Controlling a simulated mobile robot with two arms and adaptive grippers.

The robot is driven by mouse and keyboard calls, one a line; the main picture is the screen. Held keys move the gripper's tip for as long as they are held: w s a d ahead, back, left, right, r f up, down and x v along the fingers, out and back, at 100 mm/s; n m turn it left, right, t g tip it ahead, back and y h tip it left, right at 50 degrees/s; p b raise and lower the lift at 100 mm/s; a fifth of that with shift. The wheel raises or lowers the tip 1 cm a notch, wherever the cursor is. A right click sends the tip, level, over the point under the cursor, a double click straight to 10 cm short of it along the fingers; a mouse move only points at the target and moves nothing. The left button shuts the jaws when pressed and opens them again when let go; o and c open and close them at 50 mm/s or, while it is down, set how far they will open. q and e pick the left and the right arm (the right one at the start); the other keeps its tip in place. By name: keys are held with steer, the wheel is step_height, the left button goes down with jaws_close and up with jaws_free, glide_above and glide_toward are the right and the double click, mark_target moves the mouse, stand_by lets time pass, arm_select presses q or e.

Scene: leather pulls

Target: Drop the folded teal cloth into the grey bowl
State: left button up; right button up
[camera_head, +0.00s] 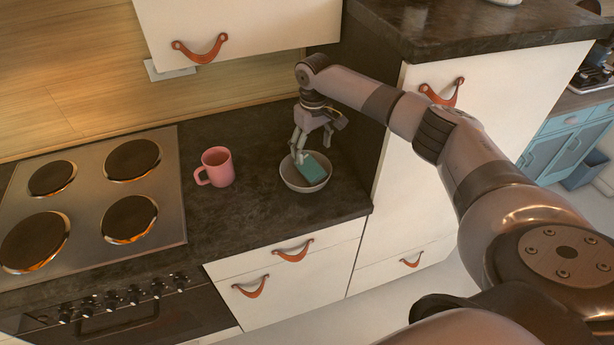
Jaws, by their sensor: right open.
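The grey bowl (306,187) stands on the dark countertop, right of the pink mug. The folded teal cloth (311,169) shows within the bowl's outline, tilted, just below my right gripper. My right gripper (312,150) is above the bowl with its fingers open and pointing down. Its fingertips are close to the cloth; I cannot tell whether they touch it. The cloth's contact with the bowl floor is hard to make out. My left gripper is not in view.
A pink mug (218,167) stands left of the bowl. A cooktop (96,200) with round burners lies further left. A tall white cabinet (440,150) rises close to the bowl's right. The wall cabinet (240,25) hangs above. The counter's front edge is near the bowl.

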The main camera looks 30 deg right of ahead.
steer(key=shift+r, duration=0.15)
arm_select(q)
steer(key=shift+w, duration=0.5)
arm_select(e)
step_height(320, 180, up, 12)
steer(key=shift+f, duration=0.2)
